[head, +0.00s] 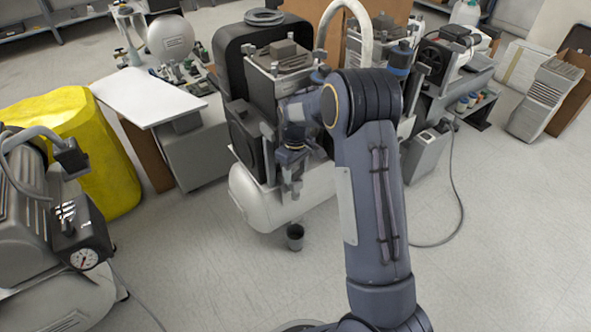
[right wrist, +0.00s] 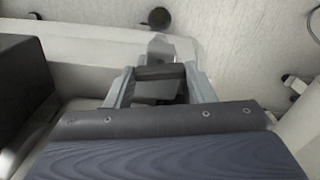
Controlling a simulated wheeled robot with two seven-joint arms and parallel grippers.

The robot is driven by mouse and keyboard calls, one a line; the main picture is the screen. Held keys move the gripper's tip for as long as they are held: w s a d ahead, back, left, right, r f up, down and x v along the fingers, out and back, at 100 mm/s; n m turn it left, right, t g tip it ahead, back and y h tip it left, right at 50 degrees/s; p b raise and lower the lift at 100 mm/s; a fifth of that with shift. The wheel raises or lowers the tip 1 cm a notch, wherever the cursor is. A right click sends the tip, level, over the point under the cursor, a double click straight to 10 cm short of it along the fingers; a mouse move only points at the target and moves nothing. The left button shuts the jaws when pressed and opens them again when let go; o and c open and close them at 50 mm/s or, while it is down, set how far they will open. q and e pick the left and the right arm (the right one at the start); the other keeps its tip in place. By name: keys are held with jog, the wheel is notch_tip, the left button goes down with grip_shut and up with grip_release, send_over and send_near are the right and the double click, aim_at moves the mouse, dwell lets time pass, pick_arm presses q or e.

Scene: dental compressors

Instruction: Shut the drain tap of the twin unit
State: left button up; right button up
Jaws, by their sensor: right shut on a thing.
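The compressor unit at the centre has a dark housing (head: 236,62) and a white tank (head: 262,203) lying beneath it. My right arm reaches over to it, and my right gripper (head: 291,190) points down at the front of the tank. In the right wrist view the two grey fingers (right wrist: 160,88) are shut on a small dark block (right wrist: 158,73), which looks like the drain tap's handle. The rest of the tap is hidden, so I cannot tell its angle. My left gripper is not in view.
Another compressor with a gauge (head: 84,259) is at left, beside a yellow cover (head: 100,150). Open floor lies in front.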

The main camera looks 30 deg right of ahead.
jog(key=shift+r+m+p, duration=0.3)
jog(key=shift+m+p, duration=0.2)
jog(key=shift+p, duration=0.1)
jog(key=shift+m+p, duration=0.35)
jog(key=shift+m, duration=0.05)
jog(key=shift+f+m, duration=0.25)
jog(key=shift+m, duration=0.25)
jog(key=o, duration=1)
